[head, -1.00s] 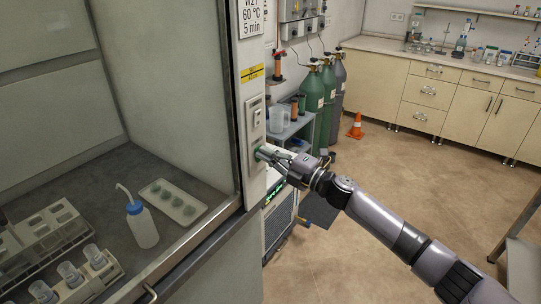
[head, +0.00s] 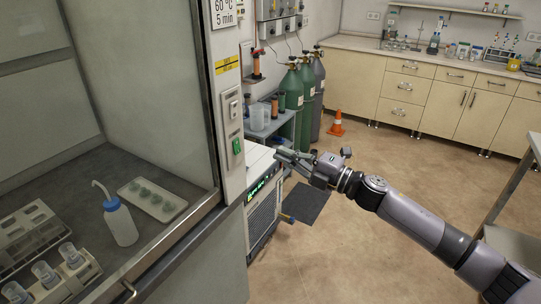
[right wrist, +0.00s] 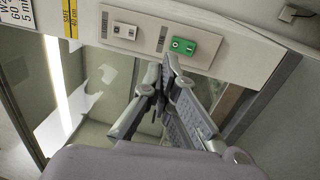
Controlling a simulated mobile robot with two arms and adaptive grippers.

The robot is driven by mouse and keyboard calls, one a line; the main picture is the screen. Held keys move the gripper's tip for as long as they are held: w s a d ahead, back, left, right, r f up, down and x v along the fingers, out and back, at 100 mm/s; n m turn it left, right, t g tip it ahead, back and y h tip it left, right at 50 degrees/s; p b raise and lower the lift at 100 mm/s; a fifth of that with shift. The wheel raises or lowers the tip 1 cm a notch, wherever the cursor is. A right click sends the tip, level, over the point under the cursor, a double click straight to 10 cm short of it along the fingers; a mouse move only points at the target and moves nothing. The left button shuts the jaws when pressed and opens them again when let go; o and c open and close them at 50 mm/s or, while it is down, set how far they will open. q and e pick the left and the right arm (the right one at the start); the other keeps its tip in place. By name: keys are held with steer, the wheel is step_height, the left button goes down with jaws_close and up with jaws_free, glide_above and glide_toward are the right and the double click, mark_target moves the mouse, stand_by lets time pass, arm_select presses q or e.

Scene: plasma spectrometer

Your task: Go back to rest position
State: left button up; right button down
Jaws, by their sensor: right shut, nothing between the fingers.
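My right gripper (head: 284,155) is shut and empty, its fingertips pointing left toward the fume hood's front post, a short gap away from it. In the right wrist view the closed fingers (right wrist: 165,75) reach up toward the panel that carries a green rocker switch (right wrist: 183,45). The same green switch (head: 237,146) shows on the post in the head view, uncovered. My left gripper is not in view.
The fume hood holds a wash bottle (head: 121,222), a white tray (head: 152,200) and racks with cups. Behind my gripper stand a boxy unit with a green display (head: 262,190), green gas cylinders (head: 292,100) and an orange cone (head: 336,123). A metal table (head: 508,245) is at right. Open floor lies between.

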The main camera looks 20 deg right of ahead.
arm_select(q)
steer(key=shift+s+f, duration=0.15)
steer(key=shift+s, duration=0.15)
arm_select(e)
steer(key=shift+s+d+r, duration=0.2)
steer(key=shift+s+d, duration=0.2)
steer(key=shift+s, duration=0.25)
